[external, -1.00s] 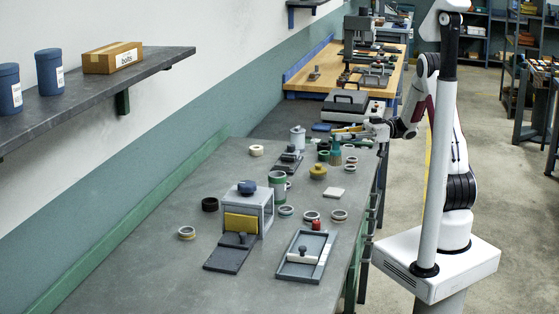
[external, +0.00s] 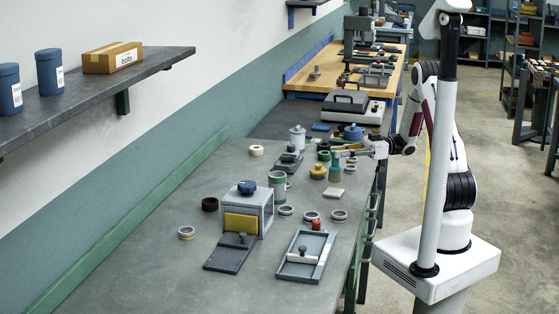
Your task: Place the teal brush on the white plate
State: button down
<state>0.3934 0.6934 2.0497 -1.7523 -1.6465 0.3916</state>
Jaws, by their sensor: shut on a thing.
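The teal brush (external: 335,162) is upright, with its tan bristle end (external: 335,177) pointing down. My gripper (external: 338,152) is shut on the top of the brush handle, reaching in from the right. The white plate (external: 333,194) is a small flat pale square on the bench. The bristle end shows just behind the plate's far edge in the picture. I cannot tell whether it is over the plate or touching anything.
A yellow pot (external: 318,172) stands just left of the brush. Rings (external: 338,215) and a green-white can (external: 277,184) are nearby. A grey box frame (external: 255,208) and a tray (external: 306,256) stand nearer.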

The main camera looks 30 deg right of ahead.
jog(key=shift+f, duration=1.85)
jog(key=shift+f, duration=0.15)
jog(key=c, duration=1.9)
grip_release()
jog(key=shift+d, duration=0.15)
jog(key=shift+s+d, duration=0.4)
jog(key=shift+d, duration=1.5)
jog(key=shift+s+d, duration=0.4)
jog(key=shift+d, duration=1.55)
jog(key=shift+s+d, duration=0.4)
jog(key=shift+d, duration=1.5)
jog(key=shift+w, duration=0.1)
